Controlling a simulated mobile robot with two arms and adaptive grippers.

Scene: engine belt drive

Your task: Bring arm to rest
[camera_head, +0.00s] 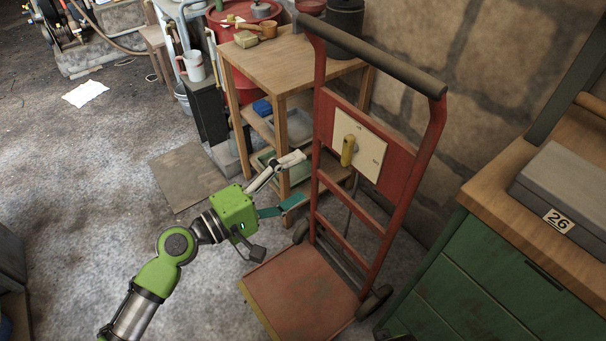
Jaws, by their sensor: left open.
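My left arm comes in from the bottom left, with a green wrist and a grey forearm. Its left gripper (262,218) is open, in front of the hand truck's left side and above the floor. I see nothing held in it. A red hand truck (308,290) stands upright just to the right of the gripper. A cream panel (368,148) on its frame carries a yellow handle (347,150). The handle is upright and apart from the gripper. A teal strip (285,205) shows behind the gripper; what it belongs to is unclear.
A wooden table (282,62) with shelves stands behind the hand truck. A green cabinet (480,285) with a wooden top and a grey box (570,185) is at the right. A brown board (190,172) and white paper (86,93) lie on the floor. The left floor is mostly clear.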

